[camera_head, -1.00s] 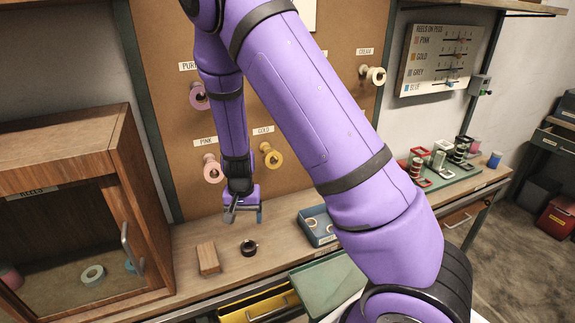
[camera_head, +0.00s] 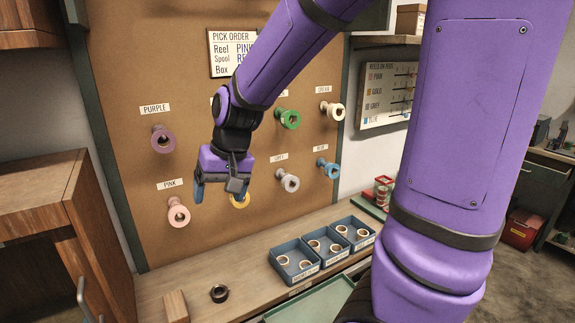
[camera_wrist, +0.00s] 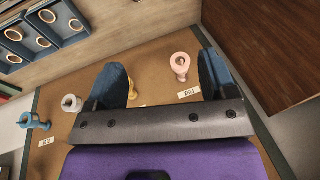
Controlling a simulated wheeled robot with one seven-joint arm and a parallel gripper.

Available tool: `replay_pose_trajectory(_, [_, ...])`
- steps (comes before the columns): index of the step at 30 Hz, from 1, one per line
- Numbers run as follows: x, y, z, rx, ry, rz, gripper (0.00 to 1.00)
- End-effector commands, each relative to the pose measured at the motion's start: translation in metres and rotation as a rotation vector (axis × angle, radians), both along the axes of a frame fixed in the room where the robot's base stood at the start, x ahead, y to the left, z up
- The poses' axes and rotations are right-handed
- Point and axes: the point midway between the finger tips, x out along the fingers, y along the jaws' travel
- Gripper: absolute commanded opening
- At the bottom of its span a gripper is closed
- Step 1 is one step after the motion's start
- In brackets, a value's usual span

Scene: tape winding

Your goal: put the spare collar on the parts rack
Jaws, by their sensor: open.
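A small black ring (camera_head: 219,293), which looks like the spare collar, lies flat on the wooden bench (camera_head: 240,272). My gripper (camera_head: 220,190) is open and empty, above and behind the ring, in front of the peg board. Its two blue fingers stand apart in the wrist view (camera_wrist: 163,75), with nothing between them. The black ring does not show in the wrist view. I cannot pick out a thing that is clearly the parts rack. A red-framed stand with reels (camera_head: 383,190) is partly visible behind my arm.
A wooden block (camera_head: 176,306) stands left of the ring. Blue trays with pale rings (camera_head: 295,262) stand to its right. The brown board (camera_head: 120,90) carries coloured reels on pegs, with the gold one (camera_head: 240,201) partly behind my gripper. A wooden cabinet (camera_head: 38,220) is at left.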

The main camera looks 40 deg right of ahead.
Motion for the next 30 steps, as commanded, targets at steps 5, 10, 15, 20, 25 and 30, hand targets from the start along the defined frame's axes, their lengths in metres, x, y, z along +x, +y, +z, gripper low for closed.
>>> replay_pose_trajectory(5, [-0.034, -0.007, 0.036, -0.029, -0.067, 0.056, 0.78])
replay_pose_trajectory(10, [-0.069, -0.014, 0.062, -0.074, -0.125, 0.103, 0.78])
replay_pose_trajectory(15, [-0.104, -0.021, 0.083, -0.136, -0.182, 0.140, 0.78])
replay_pose_trajectory(20, [-0.136, -0.027, 0.096, -0.202, -0.226, 0.164, 0.78])
replay_pose_trajectory(25, [-0.159, -0.031, 0.103, -0.255, -0.256, 0.177, 0.78])
replay_pose_trajectory(30, [-0.168, -0.033, 0.104, -0.278, -0.265, 0.181, 0.82])
